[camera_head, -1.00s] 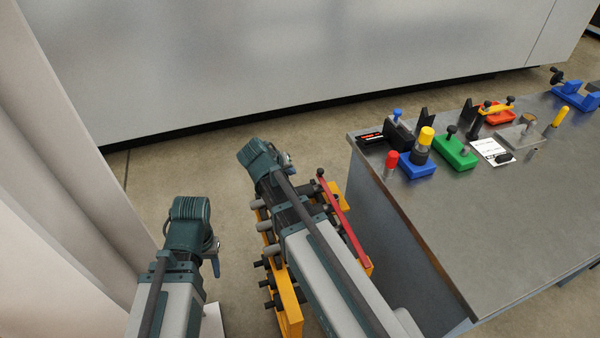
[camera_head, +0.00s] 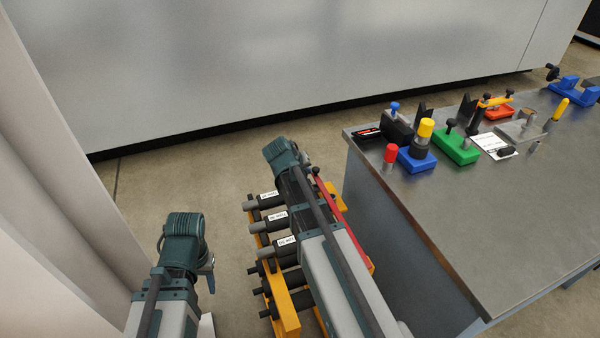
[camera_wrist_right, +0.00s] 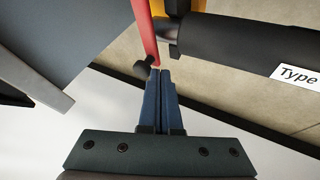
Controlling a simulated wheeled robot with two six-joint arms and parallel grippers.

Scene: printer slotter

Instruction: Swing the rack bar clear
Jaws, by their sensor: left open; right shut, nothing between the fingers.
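The red rack bar (camera_head: 341,222) runs along the right side of the orange rack (camera_head: 284,303). In the right wrist view the bar (camera_wrist_right: 146,32) ends in a black knob (camera_wrist_right: 144,68). My right gripper (camera_wrist_right: 160,73) is shut and empty, with its blue fingertips right beside that knob. I cannot tell whether they touch. In the head view my right arm covers part of the rack and bar, and its fingers are hidden. My left gripper (camera_head: 209,275) is open, left of the rack and apart from it.
Several black rollers (camera_head: 273,222), some with white labels, lie across the rack. A metal table (camera_head: 465,225) stands close on the right, carrying coloured fixtures such as a green block (camera_head: 456,147). A pale wall panel (camera_head: 40,190) is at the left. Floor lies between.

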